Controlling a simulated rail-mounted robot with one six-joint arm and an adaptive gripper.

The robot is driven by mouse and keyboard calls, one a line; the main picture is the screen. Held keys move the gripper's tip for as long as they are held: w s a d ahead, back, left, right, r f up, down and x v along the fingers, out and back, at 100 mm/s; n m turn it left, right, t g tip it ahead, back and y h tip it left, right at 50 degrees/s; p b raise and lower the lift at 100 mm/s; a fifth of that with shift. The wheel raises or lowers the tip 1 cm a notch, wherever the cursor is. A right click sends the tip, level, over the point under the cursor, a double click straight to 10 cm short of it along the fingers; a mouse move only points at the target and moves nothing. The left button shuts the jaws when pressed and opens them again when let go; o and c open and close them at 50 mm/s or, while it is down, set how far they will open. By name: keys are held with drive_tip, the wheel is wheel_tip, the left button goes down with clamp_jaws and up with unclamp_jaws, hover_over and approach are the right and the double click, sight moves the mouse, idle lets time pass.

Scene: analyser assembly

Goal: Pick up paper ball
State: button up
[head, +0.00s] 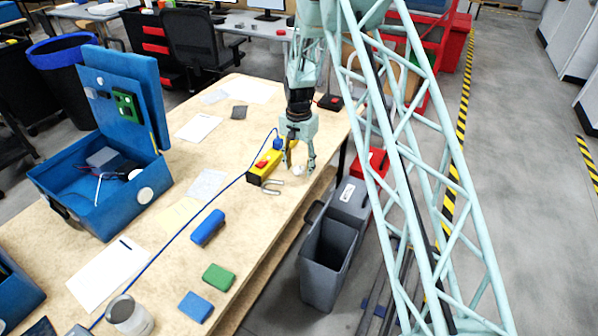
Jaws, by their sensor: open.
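The paper ball (298,170) is a small white lump on the wooden table, near its right edge. My gripper (300,168) points down at it with its two fingers apart, one on each side as seen from here. Whether the fingertips touch the ball or the tabletop cannot be told from this view. The ball is small and its shape is not clear.
A yellow box with a red button (263,166) and a grey U-shaped piece (272,187) lie close left of my gripper. A blue cable crosses the table (95,262). An open blue case (105,200) stands left. A grey bin (326,262) stands beside the table.

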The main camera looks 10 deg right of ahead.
sight(299, 167)
drive_tip(key=shift+c, duration=0.2)
drive_tip(key=c, duration=0.6)
drive_tip(key=shift+r, duration=0.2)
drive_tip(key=shift+r, duration=1.35)
drive_tip(key=shift+s+r, duration=0.1)
drive_tip(key=shift+r, duration=0.15)
drive_tip(key=s, duration=0.5)
drive_tip(key=s+r, duration=0.1)
drive_tip(key=s, duration=0.9)
drive_tip(key=shift+s+r+p, duration=0.2)
drive_tip(key=shift+s+p, duration=0.2)
